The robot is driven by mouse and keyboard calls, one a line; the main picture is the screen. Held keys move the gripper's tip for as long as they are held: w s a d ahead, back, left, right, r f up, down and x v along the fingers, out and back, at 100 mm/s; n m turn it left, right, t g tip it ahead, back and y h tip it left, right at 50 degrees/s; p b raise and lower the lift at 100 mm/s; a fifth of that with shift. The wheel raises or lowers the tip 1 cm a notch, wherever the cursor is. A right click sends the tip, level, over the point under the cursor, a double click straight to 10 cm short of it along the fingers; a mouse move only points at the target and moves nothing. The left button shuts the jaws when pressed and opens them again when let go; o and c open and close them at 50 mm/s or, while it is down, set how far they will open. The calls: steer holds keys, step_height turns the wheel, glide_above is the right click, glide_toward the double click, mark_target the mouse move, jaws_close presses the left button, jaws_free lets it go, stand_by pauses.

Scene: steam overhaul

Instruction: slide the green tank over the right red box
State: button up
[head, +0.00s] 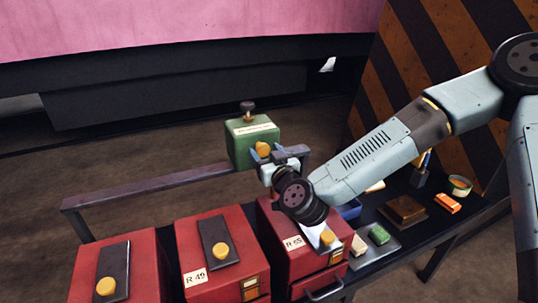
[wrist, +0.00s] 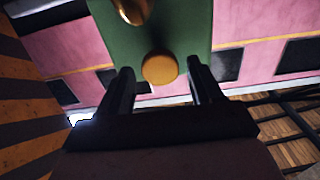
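The green tank (head: 252,143) sits on a dark rail behind the red boxes, near the rail's right end. It has a dark knob on top and a yellow knob (head: 263,149) on its front. The right red box (head: 277,237), labelled R 65, stands in front of the tank, partly hidden by my arm. My gripper (head: 262,158) is at the tank's front. In the wrist view, my gripper (wrist: 161,82) is open, with one finger on each side of the yellow knob (wrist: 160,68). Gaps show between knob and fingers. The tank (wrist: 190,25) fills the top middle there.
The rail (head: 150,185) runs left behind the other red boxes, the middle one (head: 190,240) and left one (head: 145,265).

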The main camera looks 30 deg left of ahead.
jaws_close()
stand_by(0.4)
